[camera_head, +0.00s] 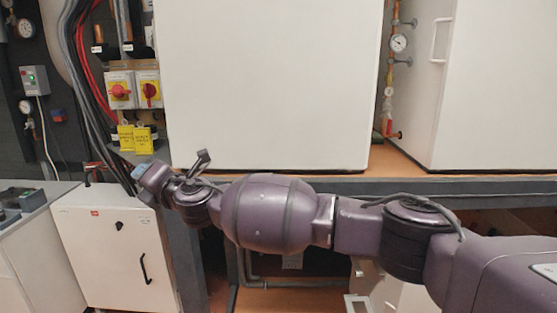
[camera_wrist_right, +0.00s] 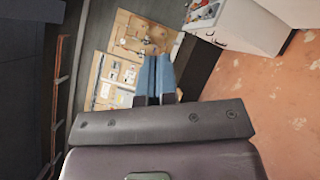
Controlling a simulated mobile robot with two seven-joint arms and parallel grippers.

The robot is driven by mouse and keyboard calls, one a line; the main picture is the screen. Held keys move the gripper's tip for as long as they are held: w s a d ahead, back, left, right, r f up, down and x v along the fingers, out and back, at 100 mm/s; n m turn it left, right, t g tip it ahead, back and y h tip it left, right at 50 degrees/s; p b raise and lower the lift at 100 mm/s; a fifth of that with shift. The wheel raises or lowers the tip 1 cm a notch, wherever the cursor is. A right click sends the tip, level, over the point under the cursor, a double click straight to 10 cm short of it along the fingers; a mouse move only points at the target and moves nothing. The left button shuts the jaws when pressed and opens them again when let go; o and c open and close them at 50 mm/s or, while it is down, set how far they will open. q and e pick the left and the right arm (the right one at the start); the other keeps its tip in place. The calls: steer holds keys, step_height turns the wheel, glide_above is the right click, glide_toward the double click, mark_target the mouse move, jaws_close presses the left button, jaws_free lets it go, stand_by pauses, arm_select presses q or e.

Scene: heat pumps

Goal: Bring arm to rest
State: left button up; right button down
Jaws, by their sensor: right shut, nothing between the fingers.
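My right arm (camera_head: 268,213) reaches across the head view from the lower right to the left, roughly level, in front of the white heat pump box. My right gripper (camera_head: 142,169) is at its far left end, pointing left, near the yellow tags and the cables. In the right wrist view its two blue fingers (camera_wrist_right: 155,76) lie together, with nothing between them. My left gripper is in neither view.
A large white box (camera_head: 265,80) stands on a grey-edged platform (camera_head: 470,187) behind my arm. Red-and-yellow switches (camera_head: 134,90) and hanging cables (camera_head: 85,90) are at the left. A low white cabinet (camera_head: 110,250) stands below the gripper. The wrist view shows open reddish floor (camera_wrist_right: 275,100) at right.

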steer(key=s+d+f+m+t+h, duration=0.2)
steer(key=d+f+m+h, duration=0.1)
steer(key=d+f+m, duration=0.65)
steer(key=s+d+f+m+t+h+b, duration=0.1)
steer(key=s+d+f+m+t+h, duration=0.15)
steer(key=d+f+m, duration=0.7)
steer(key=s+d+f+m+t+h, duration=0.15)
steer(key=d+f+m+h, duration=0.25)
steer(key=d+m, duration=0.95)
steer(key=s+d+f+m+g+h, duration=0.2)
steer(key=s+d+f+g+h, duration=0.2)
steer(key=s+d+f, duration=1.9)
steer(key=s+f+h, duration=0.1)
steer(key=s+h, duration=0.1)
steer(key=h, duration=0.1)
steer(key=shift+m, duration=0.25)
